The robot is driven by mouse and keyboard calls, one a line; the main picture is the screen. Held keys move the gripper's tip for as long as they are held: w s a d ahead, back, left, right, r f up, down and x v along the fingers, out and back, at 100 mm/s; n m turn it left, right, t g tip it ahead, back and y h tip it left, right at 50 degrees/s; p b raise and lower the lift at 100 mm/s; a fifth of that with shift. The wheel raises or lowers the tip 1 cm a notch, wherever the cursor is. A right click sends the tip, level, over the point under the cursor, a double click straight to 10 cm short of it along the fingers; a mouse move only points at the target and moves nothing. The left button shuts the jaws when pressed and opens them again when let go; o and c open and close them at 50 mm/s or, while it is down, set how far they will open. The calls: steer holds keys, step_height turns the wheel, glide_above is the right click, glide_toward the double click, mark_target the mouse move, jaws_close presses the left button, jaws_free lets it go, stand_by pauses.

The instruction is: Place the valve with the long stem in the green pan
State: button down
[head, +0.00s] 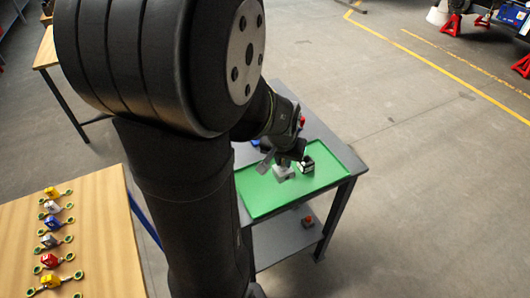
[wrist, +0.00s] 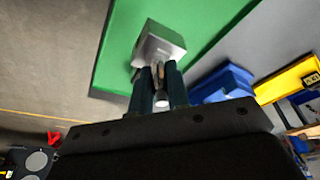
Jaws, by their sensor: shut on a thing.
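The green pan (head: 262,205) lies on a dark table, and its green floor also shows in the wrist view (wrist: 120,45). My gripper (wrist: 158,72) is shut on the stem of a silver-grey valve (wrist: 160,45) with a block-shaped body. In the head view the valve (head: 284,173) is over the pan, below my gripper (head: 283,160). I cannot tell whether the valve touches the pan floor. A black and white valve-like thing (head: 307,165) is in the pan, just right of the held valve.
A wooden table (head: 105,215) at the left bears several coloured valves (head: 52,221) with green-ringed ends. A small red and grey thing (head: 308,221) is on the lower shelf. A blue bin (wrist: 225,82) and a yellow bin (wrist: 290,80) show beyond the pan.

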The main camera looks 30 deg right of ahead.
steer(key=shift+w+a+f, duration=0.15)
steer(key=shift+w+f, duration=0.35)
steer(key=shift+f, duration=0.5)
steer(key=shift+w+a+f, duration=0.2)
steer(key=shift+w+f, duration=0.35)
steer(key=shift+f, duration=0.4)
steer(key=shift+w+a+f, duration=0.15)
steer(key=shift+w+f, duration=0.35)
steer(key=shift+f, duration=0.5)
steer(key=shift+f, duration=0.1)
steer(key=c, duration=1.4)
jaws_free()
steer(key=v, duration=1.2)
